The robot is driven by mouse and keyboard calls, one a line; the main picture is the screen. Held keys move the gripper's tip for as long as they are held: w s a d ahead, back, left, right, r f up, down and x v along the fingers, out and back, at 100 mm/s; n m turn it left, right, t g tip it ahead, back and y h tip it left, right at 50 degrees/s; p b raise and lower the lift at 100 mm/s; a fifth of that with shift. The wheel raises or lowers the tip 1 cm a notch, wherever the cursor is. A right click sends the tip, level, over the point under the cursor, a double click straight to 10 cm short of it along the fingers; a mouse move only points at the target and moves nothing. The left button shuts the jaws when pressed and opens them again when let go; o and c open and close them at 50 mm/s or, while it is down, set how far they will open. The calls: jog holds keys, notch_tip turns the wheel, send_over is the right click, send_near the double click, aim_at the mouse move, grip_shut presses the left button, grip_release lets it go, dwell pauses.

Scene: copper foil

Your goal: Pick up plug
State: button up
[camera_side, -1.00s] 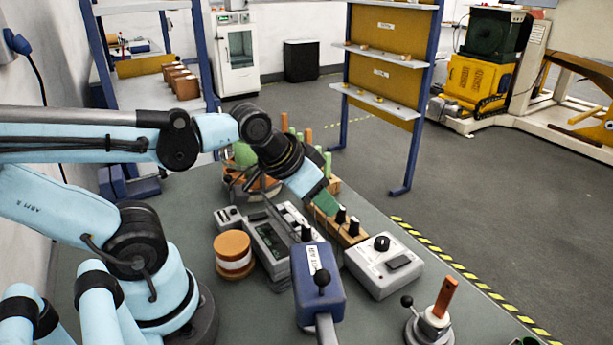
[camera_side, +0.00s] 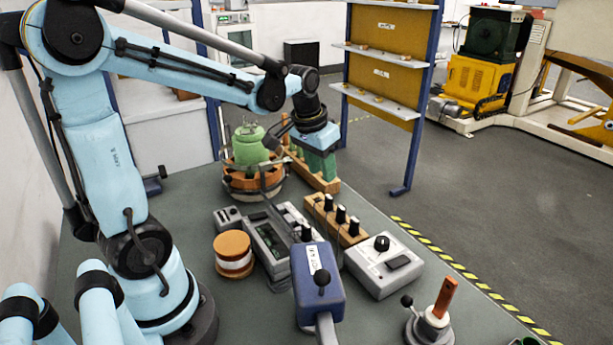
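Which thing is the plug is not clear from this view. A wooden block (camera_side: 334,227) in the middle of the table carries 3 upright black plug-like pieces (camera_side: 340,214). A longer wooden rack (camera_side: 328,184) lies behind it. My gripper (camera_side: 321,170) points down over this rack, behind the black pieces and apart from them. The gripper hides most of what stands in the rack. Its fingertips are small and partly merge with the rack, so I cannot tell whether they are open or hold anything.
A green pot-like object (camera_side: 250,145) sits in a round wooden stand left of my gripper. A grey meter box (camera_side: 268,245), a blue box with a lever (camera_side: 318,284) and a white knob box (camera_side: 384,264) crowd the front. An orange peg (camera_side: 445,297) stands at right.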

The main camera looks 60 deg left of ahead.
aim_at(329, 197)
jog(key=shift+d+x, duration=0.15)
jog(key=shift+x, duration=2.3)
jog(key=shift+d+x, duration=0.1)
jog(key=shift+x, duration=2.35)
jog(key=shift+w, duration=0.1)
jog(key=shift+r, duration=0.1)
grip_shut()
